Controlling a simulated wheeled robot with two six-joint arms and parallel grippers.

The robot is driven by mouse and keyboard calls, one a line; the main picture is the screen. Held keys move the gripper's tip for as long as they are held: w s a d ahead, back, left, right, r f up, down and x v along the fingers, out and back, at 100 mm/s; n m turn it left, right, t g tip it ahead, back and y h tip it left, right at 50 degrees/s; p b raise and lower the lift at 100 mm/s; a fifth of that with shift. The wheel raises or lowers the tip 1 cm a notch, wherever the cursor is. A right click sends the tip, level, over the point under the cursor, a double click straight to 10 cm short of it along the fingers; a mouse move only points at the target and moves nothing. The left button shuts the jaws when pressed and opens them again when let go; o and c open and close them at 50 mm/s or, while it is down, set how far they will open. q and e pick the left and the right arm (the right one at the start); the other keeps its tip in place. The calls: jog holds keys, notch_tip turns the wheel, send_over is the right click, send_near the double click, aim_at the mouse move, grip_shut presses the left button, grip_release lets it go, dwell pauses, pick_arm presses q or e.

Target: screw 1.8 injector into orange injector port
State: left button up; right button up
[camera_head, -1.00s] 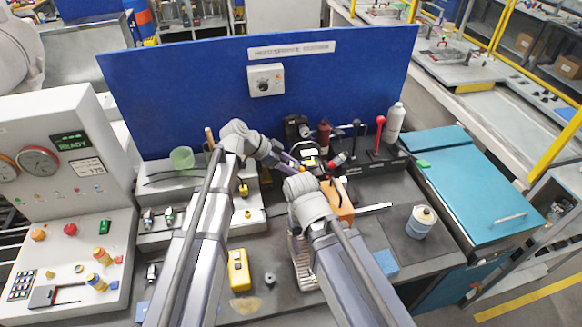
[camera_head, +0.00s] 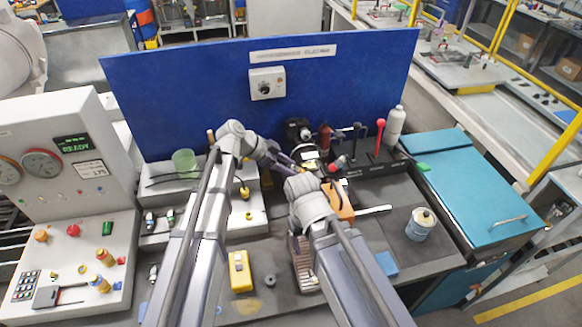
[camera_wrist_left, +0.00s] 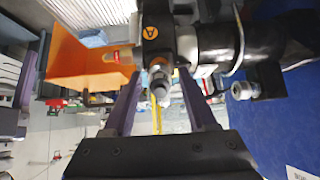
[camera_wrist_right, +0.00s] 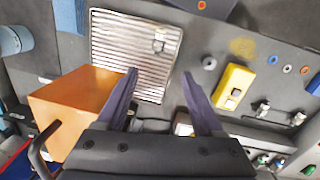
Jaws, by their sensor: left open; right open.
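In the left wrist view, my left gripper (camera_wrist_left: 160,76) is open. A small metal injector-like part (camera_wrist_left: 158,86) shows between its fingers, in line with a fitting below an orange disc marked "A" (camera_wrist_left: 150,32). I cannot tell whether it is threaded in. In the head view, my left gripper (camera_head: 294,166) is at the black machine (camera_head: 300,130); its tips are hard to make out. My right gripper (camera_wrist_right: 160,76) is open and empty above the ribbed metal tray (camera_wrist_right: 108,52). A small metal part (camera_wrist_right: 160,42) lies on that tray.
An orange block (camera_head: 340,204) stands close to my right gripper. A yellow box (camera_head: 240,272) and a small ring (camera_head: 271,281) lie on the bench. Other injector-like parts (camera_head: 150,220) stand at the left. A can (camera_head: 420,223) is at right. The blue panel (camera_head: 200,95) closes the back.

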dwell(0.3)
pick_arm(q)
jog(key=n, duration=0.9)
jog(key=shift+n, duration=1.5)
jog(key=n, duration=0.2)
jog(key=shift+n, duration=0.4)
jog(key=n, duration=0.8)
jog(key=shift+n, duration=0.6)
